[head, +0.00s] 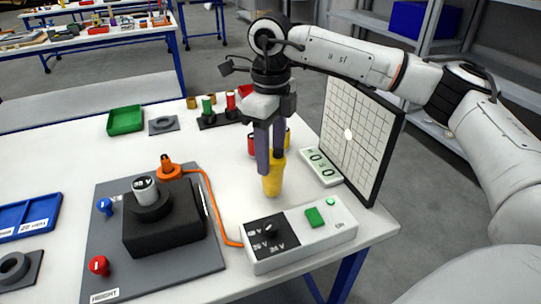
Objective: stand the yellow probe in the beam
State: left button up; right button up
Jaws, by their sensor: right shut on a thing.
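My right gripper (271,163) is shut on the yellow probe (272,185), which it holds upright with its lower end at or just above the white table; I cannot tell if it touches. A gridded screen (365,120) stands at the right with a white light spot (348,134) on it. The beam itself does not show. A black block (165,228) on a grey plate carries a cylinder marked 36 V (145,189). My left gripper is not in view.
A white control box (300,236) with a green button stands in front of the probe, joined by an orange cable to a plug (167,167). A small display (321,168) lies by the screen. Behind are a rack (218,122) and green tray (125,120).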

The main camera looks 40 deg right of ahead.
jog(key=shift+f, duration=0.7)
jog(key=shift+f, duration=0.15)
jog(key=o, duration=1.1)
notch_tip(320, 180, up, 12)
jog(key=shift+r, duration=0.15)
